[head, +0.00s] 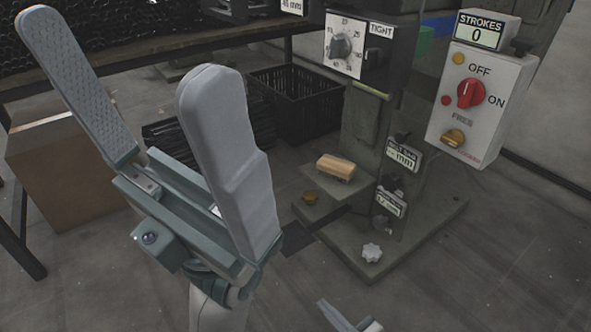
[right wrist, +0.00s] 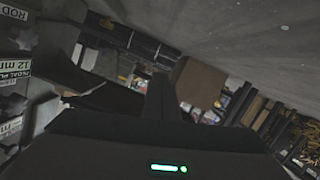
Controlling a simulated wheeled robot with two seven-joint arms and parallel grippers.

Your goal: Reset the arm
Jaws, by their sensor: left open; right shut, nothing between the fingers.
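My left gripper (head: 122,45) is raised large at the left of the head view, its two grey fingers spread wide with nothing between them. It hides part of the floor and crates behind. The tip of my right gripper (head: 350,320) just shows at the bottom edge of the head view. In the right wrist view my right gripper (right wrist: 160,98) is dark, its fingers together and empty. The rivet press (head: 375,130) stands right of my left gripper, apart from it. Its control box (head: 480,105) carries a red knob (head: 470,93) and a stroke counter (head: 481,37) reading 0.
A dial (head: 341,45) marked TIGHT is on the press. A black crate (head: 300,98) and cardboard box (head: 60,170) stand behind. The floor at bottom right is clear.

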